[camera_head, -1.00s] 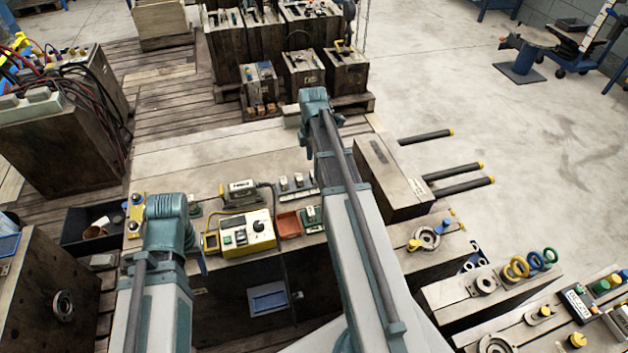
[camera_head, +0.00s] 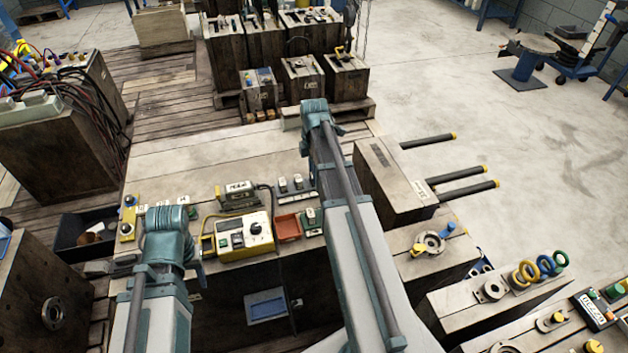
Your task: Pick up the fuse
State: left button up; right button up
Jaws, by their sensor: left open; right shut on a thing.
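I cannot make out a thing that is clearly the fuse. Small pale blocks (camera_head: 298,182) stand on the bench top, left of my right arm. My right gripper (camera_head: 322,128) is at the far side of the bench, mostly hidden under its own wrist. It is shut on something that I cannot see. My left gripper (camera_head: 172,262) is over the left front of the bench, its jaws mostly hidden by the wrist. It is open.
A yellow-and-white control box (camera_head: 243,235) and an orange tray (camera_head: 287,227) stand on the bench between my arms. A wooden block (camera_head: 390,180) with dark rods is right of my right arm. A black bin (camera_head: 72,240) lies left. Crates (camera_head: 298,78) stand behind.

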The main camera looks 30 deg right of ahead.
grip_shut()
pick_arm(q)
jog(key=shift+r, duration=0.1)
pick_arm(e)
jog(key=shift+r, duration=0.1)
